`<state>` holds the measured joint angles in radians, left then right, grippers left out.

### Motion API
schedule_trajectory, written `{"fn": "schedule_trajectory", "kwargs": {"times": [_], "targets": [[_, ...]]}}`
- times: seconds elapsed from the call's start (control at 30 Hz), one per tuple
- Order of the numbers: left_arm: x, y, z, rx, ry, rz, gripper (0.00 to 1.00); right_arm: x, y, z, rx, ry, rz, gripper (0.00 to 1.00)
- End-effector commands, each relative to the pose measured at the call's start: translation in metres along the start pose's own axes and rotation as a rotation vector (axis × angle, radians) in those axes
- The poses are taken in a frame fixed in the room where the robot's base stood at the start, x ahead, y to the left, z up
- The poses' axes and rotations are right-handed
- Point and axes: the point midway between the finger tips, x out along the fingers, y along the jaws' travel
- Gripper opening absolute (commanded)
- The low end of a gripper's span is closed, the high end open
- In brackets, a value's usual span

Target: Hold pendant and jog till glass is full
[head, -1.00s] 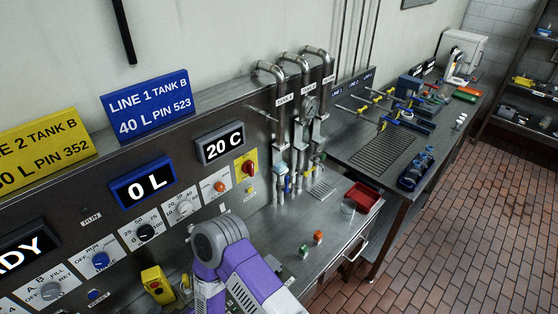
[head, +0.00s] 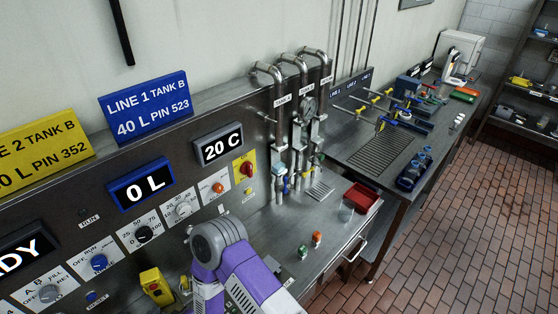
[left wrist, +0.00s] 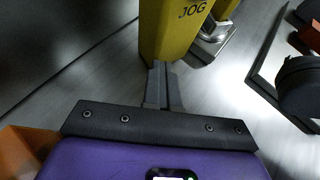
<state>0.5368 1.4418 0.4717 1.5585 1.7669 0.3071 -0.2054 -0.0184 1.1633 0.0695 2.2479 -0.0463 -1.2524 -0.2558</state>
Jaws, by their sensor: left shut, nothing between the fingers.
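The yellow pendant (head: 156,287) stands on the steel counter at the lower left in the head view. In the left wrist view the pendant (left wrist: 170,30), marked JOG, rises just beyond my left gripper (left wrist: 160,70). That gripper is shut and empty. Its fingertips are at the pendant's lower face; I cannot tell whether they touch. In the head view my purple left arm hides much of the counter beside the pendant. A clear glass (head: 346,213) stands on the counter by the red tray, apart from the pendant. My right gripper is not in view.
The blue display (head: 142,185) reads 0 L and another display (head: 219,148) reads 20 C. The red tray (head: 362,197) is at the counter's right end. Green (head: 303,252) and orange (head: 317,238) small items stand near the front. Pipes (head: 300,120) rise behind.

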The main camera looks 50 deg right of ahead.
Motion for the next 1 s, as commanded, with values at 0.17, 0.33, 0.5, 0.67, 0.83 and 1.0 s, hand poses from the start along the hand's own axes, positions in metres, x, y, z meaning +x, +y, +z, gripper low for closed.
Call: {"fn": "schedule_trajectory", "kwargs": {"times": [0.17,0.33,0.5,0.67,0.83,1.0], "targets": [[0.0,0.0,0.0,0.0,0.0,0.0,0.0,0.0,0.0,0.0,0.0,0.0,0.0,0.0],[0.0,0.0,0.0,0.0,0.0,0.0,0.0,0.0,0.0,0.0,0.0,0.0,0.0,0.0],[0.0,0.0,0.0,0.0,0.0,0.0,0.0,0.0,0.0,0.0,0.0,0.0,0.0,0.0],[0.0,0.0,0.0,0.0,0.0,0.0,0.0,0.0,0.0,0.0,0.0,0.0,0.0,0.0],[0.0,0.0,0.0,0.0,0.0,0.0,0.0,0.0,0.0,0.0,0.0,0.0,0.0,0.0],[0.0,0.0,0.0,0.0,0.0,0.0,0.0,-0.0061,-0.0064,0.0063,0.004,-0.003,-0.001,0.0]]}}
